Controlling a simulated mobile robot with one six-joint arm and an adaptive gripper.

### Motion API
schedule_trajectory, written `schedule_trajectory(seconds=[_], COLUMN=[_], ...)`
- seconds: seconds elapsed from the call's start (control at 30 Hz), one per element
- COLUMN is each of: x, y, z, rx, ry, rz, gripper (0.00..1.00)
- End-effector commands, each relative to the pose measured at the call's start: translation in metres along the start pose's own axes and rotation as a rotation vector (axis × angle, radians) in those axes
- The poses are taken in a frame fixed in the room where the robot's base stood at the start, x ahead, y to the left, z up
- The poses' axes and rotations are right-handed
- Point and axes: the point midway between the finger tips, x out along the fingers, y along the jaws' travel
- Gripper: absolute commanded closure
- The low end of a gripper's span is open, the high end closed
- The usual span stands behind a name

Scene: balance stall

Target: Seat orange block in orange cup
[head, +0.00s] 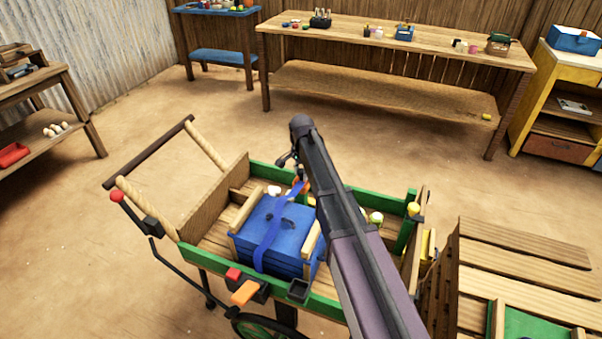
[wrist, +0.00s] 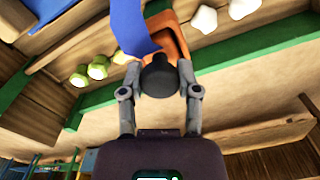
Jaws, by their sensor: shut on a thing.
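An orange block (wrist: 178,45) shows in the wrist view just beyond a black round knob (wrist: 158,78). My gripper (wrist: 158,92) is shut on this knob, which appears to belong to the orange block. A blue strap (wrist: 124,28) runs up to the block. In the head view the orange block (head: 301,186) is a small patch by the cart's far rail, with my gripper (head: 290,163) mostly hidden by my arm. Another orange piece (head: 244,292) sits tilted on a dark mount at the cart's near side. I cannot tell an orange cup for certain.
The wooden cart has green rails (head: 330,303) and carries a blue crate (head: 262,236) under the strap. A red piece (head: 233,273) and a dark square holder (head: 298,291) are on the near rail.

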Motion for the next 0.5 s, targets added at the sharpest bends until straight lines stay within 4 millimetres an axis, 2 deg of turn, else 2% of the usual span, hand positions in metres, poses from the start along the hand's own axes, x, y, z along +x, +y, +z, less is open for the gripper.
schedule_trajectory(seconds=[0.43,0.47,0.5], x=[-0.0001,-0.0001,-0.0001], y=[-0.0004,-0.0004,-0.0005], z=[0.0007,0.0007,0.0007], rx=[-0.001,-0.001,-0.001], ry=[0.0,0.0,0.0], rz=[0.0,0.0,0.0], gripper=[1.0,0.54,0.42])
